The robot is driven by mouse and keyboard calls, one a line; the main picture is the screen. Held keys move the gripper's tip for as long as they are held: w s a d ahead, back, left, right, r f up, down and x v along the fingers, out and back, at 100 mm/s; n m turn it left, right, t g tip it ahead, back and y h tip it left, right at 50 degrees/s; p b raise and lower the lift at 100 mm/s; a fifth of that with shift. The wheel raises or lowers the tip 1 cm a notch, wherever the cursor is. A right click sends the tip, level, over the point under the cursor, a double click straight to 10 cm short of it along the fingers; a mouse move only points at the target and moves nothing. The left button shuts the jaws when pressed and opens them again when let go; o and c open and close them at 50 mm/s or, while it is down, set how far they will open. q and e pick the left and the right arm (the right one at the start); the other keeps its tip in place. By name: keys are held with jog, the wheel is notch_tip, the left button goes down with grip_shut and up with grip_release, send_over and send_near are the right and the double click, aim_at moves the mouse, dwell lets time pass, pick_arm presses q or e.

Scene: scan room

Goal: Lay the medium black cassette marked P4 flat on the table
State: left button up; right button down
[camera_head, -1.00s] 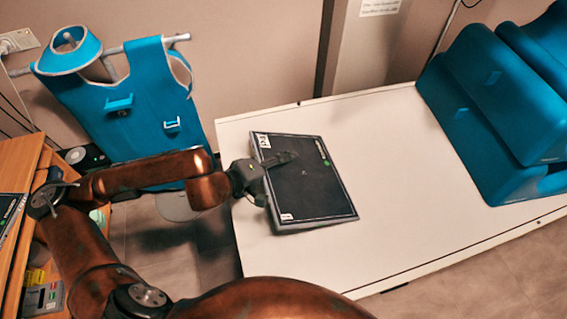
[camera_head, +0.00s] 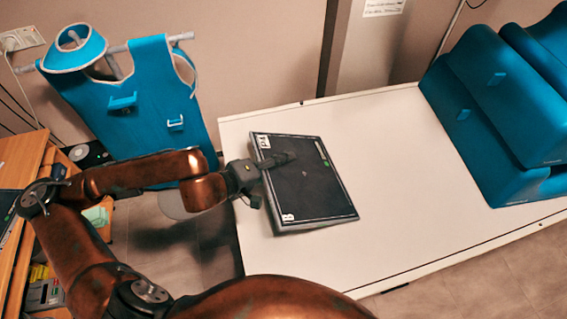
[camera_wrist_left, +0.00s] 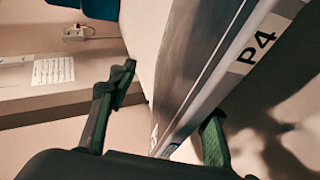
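The black cassette (camera_head: 308,190) has a white P4 label near its far left corner and lies face up over the left part of the white table (camera_head: 400,190). Its near edge shows some thickness and a shadow; I cannot tell whether its whole underside touches the table. My left gripper (camera_head: 268,180) is at its left edge, one finger over the face, the other lower and outside the edge. In the left wrist view the fingers (camera_wrist_left: 165,110) are spread, with the cassette edge (camera_wrist_left: 200,85) between them and a gap to the left finger. My right gripper is out of view.
Blue cushion blocks (camera_head: 490,115) stand at the table's right end. A blue apron (camera_head: 135,100) hangs on a rail behind my left arm. A wooden desk (camera_head: 22,160) is at the far left. The table between cassette and blocks is clear.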

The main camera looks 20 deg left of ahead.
pick_arm(q)
jog(key=shift+p+v, duration=0.3)
jog(key=shift+v, duration=1.15)
jog(key=shift+o, duration=0.4)
jog(key=o, duration=0.5)
jog(key=shift+o, duration=0.2)
jog(key=shift+f, duration=0.1)
notch_tip(320, 180, up, 10)
